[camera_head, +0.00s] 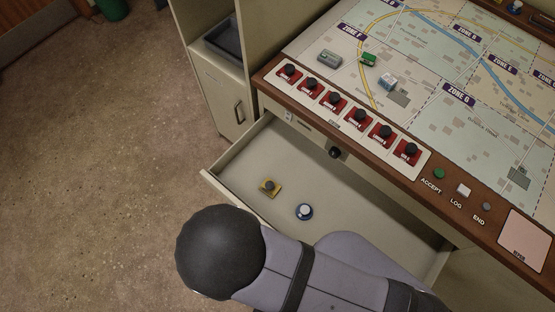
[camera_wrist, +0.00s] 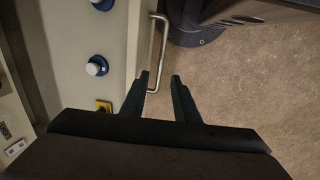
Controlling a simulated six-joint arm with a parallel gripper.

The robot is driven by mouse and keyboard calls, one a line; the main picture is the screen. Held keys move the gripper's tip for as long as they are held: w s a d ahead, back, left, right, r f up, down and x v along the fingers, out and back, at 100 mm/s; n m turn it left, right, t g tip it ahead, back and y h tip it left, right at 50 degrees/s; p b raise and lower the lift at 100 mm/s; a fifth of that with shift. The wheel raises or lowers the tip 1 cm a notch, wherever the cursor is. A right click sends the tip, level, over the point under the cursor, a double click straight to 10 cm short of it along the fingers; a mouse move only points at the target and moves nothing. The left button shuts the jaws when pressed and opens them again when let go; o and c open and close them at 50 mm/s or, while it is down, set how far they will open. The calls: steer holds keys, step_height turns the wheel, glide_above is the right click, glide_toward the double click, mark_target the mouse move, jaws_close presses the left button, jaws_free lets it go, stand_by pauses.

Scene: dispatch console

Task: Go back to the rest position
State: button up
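In the wrist view my gripper (camera_wrist: 161,77) is open, with two dark fingers apart and nothing held between them. The metal handle (camera_wrist: 158,50) of the drawer front lies close to the fingertips; I cannot tell whether they touch. The open drawer (camera_head: 232,189) shows in the head view, where my arm covers its near part and my gripper is hidden. In the drawer lie a yellow piece with a dark knob (camera_head: 269,187) and a blue and white round piece (camera_head: 305,211). The wrist view shows another blue and white piece (camera_wrist: 102,4).
The console top carries a zone map (camera_head: 430,60), a row of red-based dark knobs (camera_head: 335,101), and a green button (camera_head: 439,173). Small model vehicles, one grey (camera_head: 329,59) and one green (camera_head: 368,59), stand on the map.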

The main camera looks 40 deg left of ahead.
stand_by(0.3)
steer(key=w+a+r+m+g, duration=0.1)
steer(key=w+a+r+m, duration=0.1)
steer(key=w+r+m, duration=0.35)
steer(key=w+a+r+m+y+p, duration=0.1)
steer(key=w+r+m, duration=0.15)
steer(key=w, duration=0.55)
steer(key=w+a+r+m+g, duration=0.1)
steer(key=w+a+r+m, duration=0.15)
steer(key=w+m, duration=0.35)
steer(key=w+d+r+m, duration=0.1)
steer(key=w+d+r, duration=0.25)
steer(key=d, duration=0.35)
steer(key=w+d+r+m, duration=0.1)
steer(key=w+d+r, duration=0.1)
steer(key=d+r, duration=0.3)
steer(key=w+d+r, duration=0.3)
steer(key=d, duration=0.5)
steer(key=s+d+r+m+h+b, duration=0.1)
steer(key=s+d+r+m, duration=0.1)
steer(key=d, duration=0.6)
steer(key=shift+s+r, duration=0.45)
steer(key=shift+s, duration=0.1)
